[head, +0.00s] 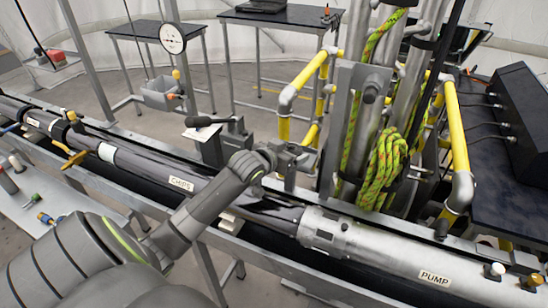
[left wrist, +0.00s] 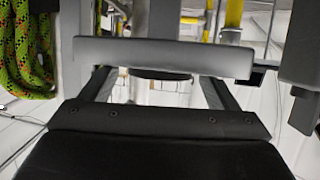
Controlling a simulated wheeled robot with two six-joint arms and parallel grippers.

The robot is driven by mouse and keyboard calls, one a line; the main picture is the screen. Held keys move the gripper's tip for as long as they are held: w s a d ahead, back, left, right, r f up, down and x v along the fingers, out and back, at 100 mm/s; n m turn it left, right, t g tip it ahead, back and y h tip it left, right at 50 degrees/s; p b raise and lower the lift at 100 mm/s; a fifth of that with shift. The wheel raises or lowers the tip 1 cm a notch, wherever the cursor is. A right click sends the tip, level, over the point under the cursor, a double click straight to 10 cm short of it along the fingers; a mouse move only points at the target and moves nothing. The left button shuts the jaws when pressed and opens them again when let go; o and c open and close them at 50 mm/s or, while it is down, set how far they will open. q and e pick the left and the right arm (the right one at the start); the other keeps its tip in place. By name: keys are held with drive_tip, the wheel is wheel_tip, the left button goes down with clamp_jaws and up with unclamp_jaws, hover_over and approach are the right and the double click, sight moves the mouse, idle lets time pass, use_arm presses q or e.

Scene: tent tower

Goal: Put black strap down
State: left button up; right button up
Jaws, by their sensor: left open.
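My left gripper (head: 299,156) is open at the middle of the head view, above the long tube and close to the left of the upright metal post. In the left wrist view its jaws (left wrist: 158,84) are apart, with a grey bar (left wrist: 160,56) across the view. A small dark band (left wrist: 160,74) shows under that bar; I cannot tell whether it is a strap. No loose black strap is clear in the head view. A dark band (head: 425,42) crosses the upright pipes there. My right gripper is not in view.
A green rope coil (head: 385,170) hangs on the post right of my gripper, and also shows in the left wrist view (left wrist: 25,45). Yellow pipes (head: 457,130) stand around it. The tube labelled PUMP (head: 400,262) lies in front. Black-topped tables (head: 285,15) stand behind.

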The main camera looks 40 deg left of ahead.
use_arm(q)
drive_tip(key=v, duration=1)
drive_tip(key=shift+b, duration=0.45)
